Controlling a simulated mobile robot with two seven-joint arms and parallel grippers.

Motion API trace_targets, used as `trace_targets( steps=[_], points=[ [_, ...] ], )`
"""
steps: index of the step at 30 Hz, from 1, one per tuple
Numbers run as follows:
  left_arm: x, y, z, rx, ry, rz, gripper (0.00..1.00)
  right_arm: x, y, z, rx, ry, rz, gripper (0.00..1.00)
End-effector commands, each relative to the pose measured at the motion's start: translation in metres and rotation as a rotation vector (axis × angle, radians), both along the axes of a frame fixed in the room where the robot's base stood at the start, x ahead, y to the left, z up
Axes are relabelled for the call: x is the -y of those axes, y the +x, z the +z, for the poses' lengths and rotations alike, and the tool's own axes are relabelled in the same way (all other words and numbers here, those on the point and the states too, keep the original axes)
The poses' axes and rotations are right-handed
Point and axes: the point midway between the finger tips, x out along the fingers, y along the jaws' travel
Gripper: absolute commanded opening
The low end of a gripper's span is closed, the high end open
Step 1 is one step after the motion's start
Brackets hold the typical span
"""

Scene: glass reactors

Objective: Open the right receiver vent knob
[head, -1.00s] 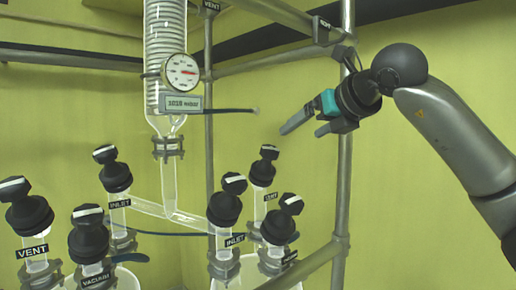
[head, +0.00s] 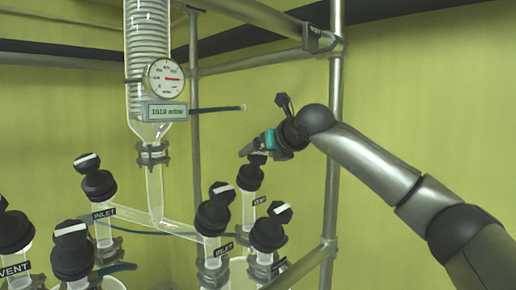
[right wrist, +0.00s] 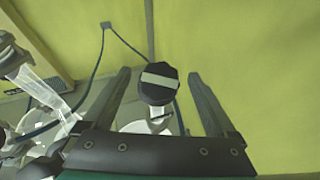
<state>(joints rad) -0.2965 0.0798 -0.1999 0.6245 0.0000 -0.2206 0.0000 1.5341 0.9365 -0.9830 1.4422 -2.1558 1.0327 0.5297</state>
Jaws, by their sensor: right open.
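The right receiver vent knob (head: 249,178) is a black knob with a white bar on top, on a glass neck with a VENT label, right of centre in the head view. My right gripper (head: 247,152) is open just above it and partly hides its top. In the right wrist view the same knob (right wrist: 158,86) shows between the two spread fingers of my right gripper (right wrist: 158,75), apart from both. Its white bar lies nearly crosswise between the fingers. My left gripper is not in view.
An inlet knob (head: 213,216) and another black knob (head: 268,234) stand in front of the vent. A pressure gauge (head: 166,78) and glass condenser are to the left. A black rod (head: 217,109) sticks out above. A metal post (head: 333,150) stands right.

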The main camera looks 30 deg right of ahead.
Motion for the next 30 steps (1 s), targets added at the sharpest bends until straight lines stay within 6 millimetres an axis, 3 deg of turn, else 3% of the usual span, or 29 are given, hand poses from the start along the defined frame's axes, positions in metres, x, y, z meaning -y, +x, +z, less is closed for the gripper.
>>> trace_targets(
  steps=[6, 15, 30],
  points=[
    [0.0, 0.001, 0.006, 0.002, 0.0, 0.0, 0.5, 0.0, 0.014, -0.006, 0.0, -0.001, -0.001, 0.92],
    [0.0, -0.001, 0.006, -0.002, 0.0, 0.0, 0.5, 0.0, 0.015, -0.007, 0.0, -0.001, -0.001, 0.92],
    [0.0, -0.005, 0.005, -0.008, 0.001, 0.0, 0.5, 0.0, 0.015, -0.006, 0.001, -0.001, -0.001, 0.37]
  ],
)
